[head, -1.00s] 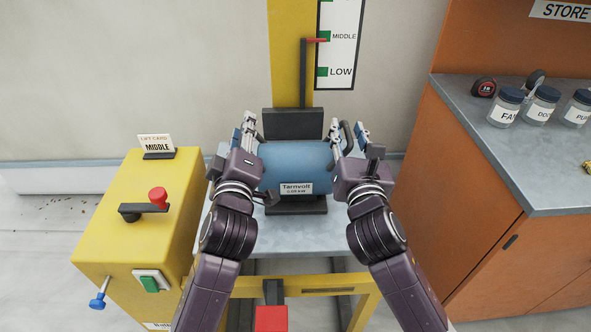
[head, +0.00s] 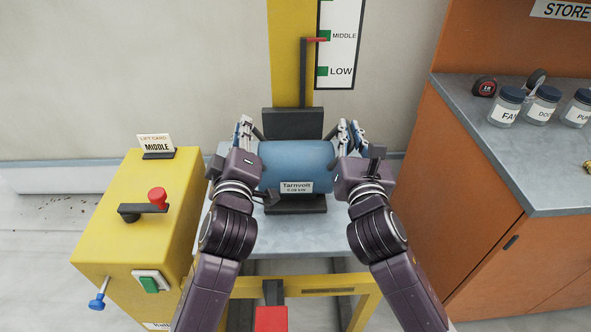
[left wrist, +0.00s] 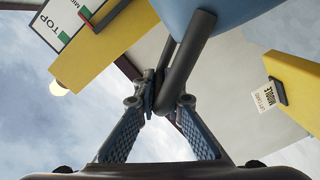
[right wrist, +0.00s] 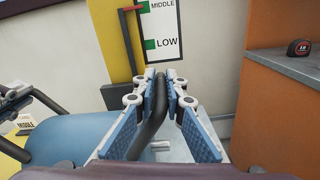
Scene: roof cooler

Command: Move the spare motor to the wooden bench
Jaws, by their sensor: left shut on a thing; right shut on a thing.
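The spare motor is a blue cylinder (head: 300,160) labelled "Tarnvolt", with a dark foot and a dark handle at each end. It rests on the grey platform of the yellow lift (head: 290,237). My left gripper (head: 244,128) is shut on the left handle, and the left wrist view shows its fingers around the dark bar (left wrist: 185,70). My right gripper (head: 351,132) is shut on the right handle, and the right wrist view shows that dark bar (right wrist: 159,95) between its fingers. No wooden bench is clearly identifiable.
A yellow control box (head: 130,230) with a "Lift card MIDDLE" sign stands left. The level pointer (head: 317,40) is at MIDDLE. At right, an orange cabinet (head: 465,200) has a grey top with jars (head: 506,108) and a tape measure (head: 484,88).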

